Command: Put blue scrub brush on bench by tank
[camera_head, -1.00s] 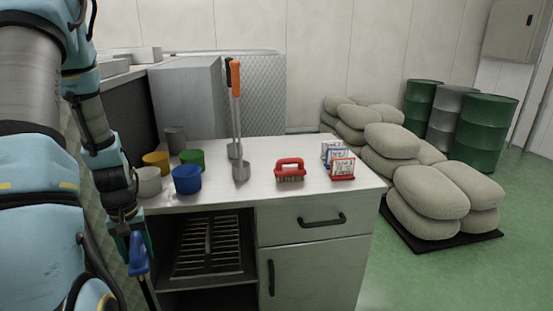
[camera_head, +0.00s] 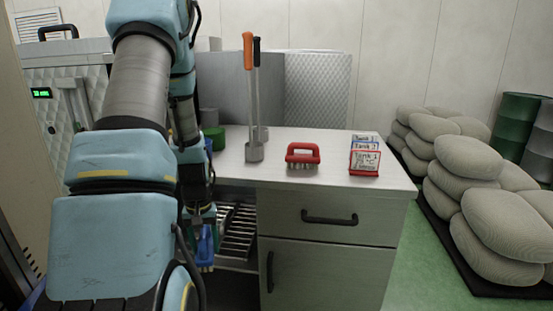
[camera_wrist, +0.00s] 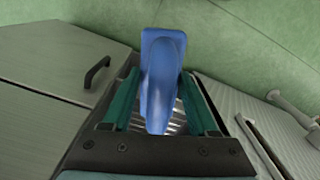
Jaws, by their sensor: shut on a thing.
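My gripper (camera_head: 202,222) hangs low in front of the bench, beside its open shelf, in the head view. It is shut on the blue scrub brush (camera_head: 205,250), which sits below the bench top level. The brush (camera_wrist: 162,80) also shows in the wrist view between my teal fingers, over slats and green floor; its bristles are not clear. The bench (camera_head: 330,200) has a pale metal top, a drawer and a door. A red scrub brush (camera_head: 302,150) stands bristles down on the top. A quilted metal tank-like body (camera_head: 85,75) with a green display stands at the far left.
Two ladles (camera_head: 254,150), a green cup (camera_head: 214,138) and tank label cards (camera_head: 365,160) stand on the bench. My arm hides its left part. Bare top lies around the red brush. Stacked sacks (camera_head: 470,180) stand right.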

